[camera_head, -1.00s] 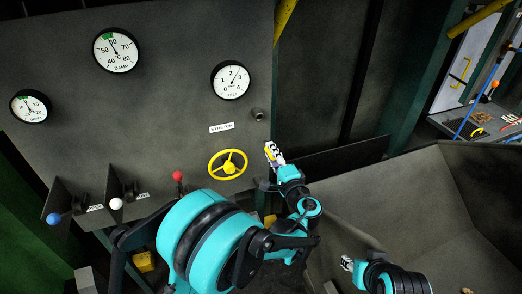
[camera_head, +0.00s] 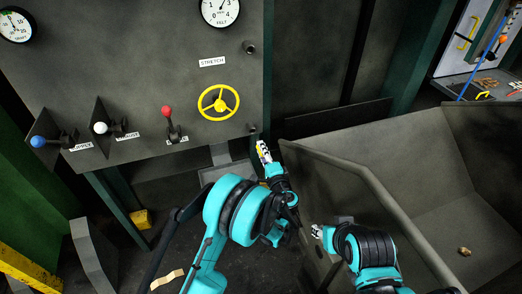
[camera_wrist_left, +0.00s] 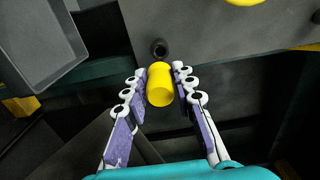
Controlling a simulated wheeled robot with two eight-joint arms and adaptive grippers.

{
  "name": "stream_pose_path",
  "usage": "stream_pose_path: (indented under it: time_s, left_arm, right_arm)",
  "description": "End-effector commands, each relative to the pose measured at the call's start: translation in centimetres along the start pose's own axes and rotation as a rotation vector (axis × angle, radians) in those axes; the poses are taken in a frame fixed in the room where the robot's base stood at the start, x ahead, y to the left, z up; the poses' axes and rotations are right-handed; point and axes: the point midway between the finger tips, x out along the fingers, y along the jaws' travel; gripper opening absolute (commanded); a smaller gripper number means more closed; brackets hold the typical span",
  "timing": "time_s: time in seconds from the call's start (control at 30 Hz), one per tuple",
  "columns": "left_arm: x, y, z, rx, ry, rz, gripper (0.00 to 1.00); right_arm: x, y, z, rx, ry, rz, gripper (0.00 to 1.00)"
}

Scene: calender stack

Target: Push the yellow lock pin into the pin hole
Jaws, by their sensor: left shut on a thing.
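My left gripper (camera_head: 263,150) is shut on the yellow lock pin (camera_wrist_left: 160,84), just below the lower right corner of the grey panel. In the left wrist view the pin's round end faces the camera, between the fingers. The socket also shows small in the head view (camera_head: 253,128). My right gripper (camera_head: 317,231) is at lower right, apart from the panel; its finger opening is too small to judge.
The panel (camera_head: 120,50) bears a yellow handwheel (camera_head: 219,102), a pipe stub (camera_head: 249,47) and levers with red (camera_head: 166,111), white (camera_head: 100,128) and blue (camera_head: 38,141) knobs. A large grey metal trough (camera_head: 410,140) fills the right, close to both grippers.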

Motion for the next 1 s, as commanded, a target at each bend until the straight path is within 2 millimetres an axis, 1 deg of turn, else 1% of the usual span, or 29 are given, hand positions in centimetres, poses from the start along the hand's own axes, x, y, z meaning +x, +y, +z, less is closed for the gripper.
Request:
stream_pose_path:
  time_s: [0.27, 0.6, 0.7, 1.0]
  left_arm:
    - [0.7, 0.0, 0.1, 0.0, -0.002, 0.0, 0.0]
    - [3.3, 0.0, 0.1, 0.0, -0.002, 0.0, 0.0]
    - [3.8, 0.0, 0.1, 0.0, -0.002, 0.0, 0.0]
    - [4.0, 0.0, 0.1, 0.0, -0.001, 0.0, 0.0]
  right_arm:
    - [0.0, 0.0, 0.0, 0.0, 0.0, 0.0, 0.4]
    - [0.0, 0.0, 0.0, 0.0, 0.0, 0.0, 0.4]
    - [0.0, 0.0, 0.0, 0.0, 0.0, 0.0, 0.4]
    - [0.0, 0.0, 0.0, 0.0, 0.0, 0.0, 0.4]
